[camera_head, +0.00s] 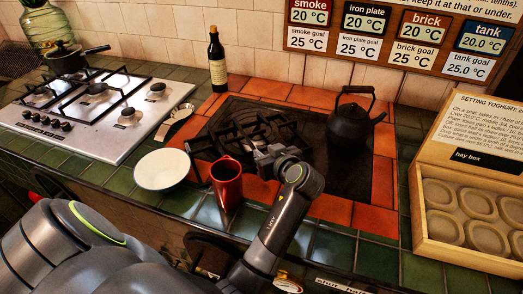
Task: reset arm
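My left arm comes in from the lower left and bends up over the hearth. Its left gripper (266,153) is above the dark iron plate (345,180), just right of the red mug (226,182). I cannot tell whether its fingers are open or shut, and no object shows clearly in it. My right gripper is not in view.
A black kettle (350,122) stands on the plate's right side; a bottle (217,62) is behind. A gas hob (92,108) is left, the hay box (470,215) right.

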